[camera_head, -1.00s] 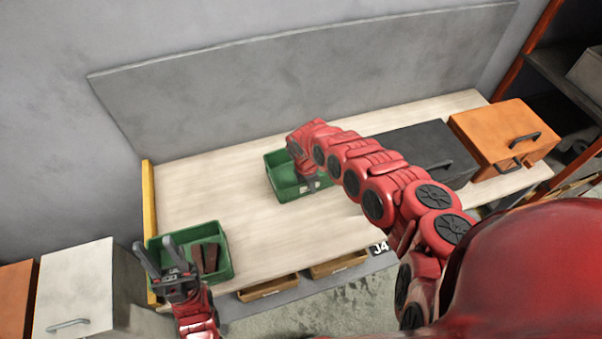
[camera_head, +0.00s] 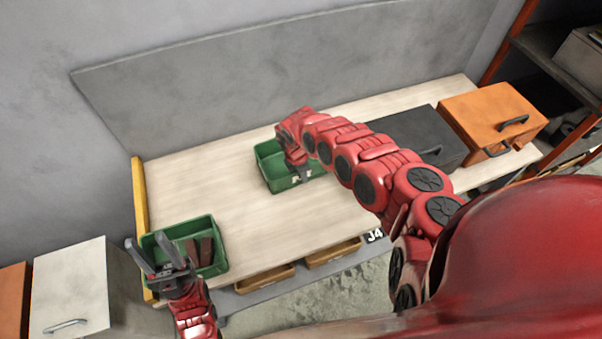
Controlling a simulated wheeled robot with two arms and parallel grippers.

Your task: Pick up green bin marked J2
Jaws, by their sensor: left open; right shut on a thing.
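A green bin (camera_head: 268,157) sits on the pale bench top towards its back middle. A small light label shows on its front wall, mostly covered, and I cannot read it. My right gripper (camera_head: 301,176) is at the bin's front wall and shut on it; the arm hides the bin's right part. A second green bin (camera_head: 208,222) holds dark brown pieces at the bench's front left. My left gripper (camera_head: 148,240) is open and empty, fingers pointing up, in front of that bin's left side and partly covering it.
A black box (camera_head: 425,128) and an orange box (camera_head: 492,118) with handles stand at the right of the bench (camera_head: 215,180). A yellow strip (camera_head: 139,205) edges its left end. A tag reading J4 (camera_head: 374,236) is on the front edge. The bench middle is clear.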

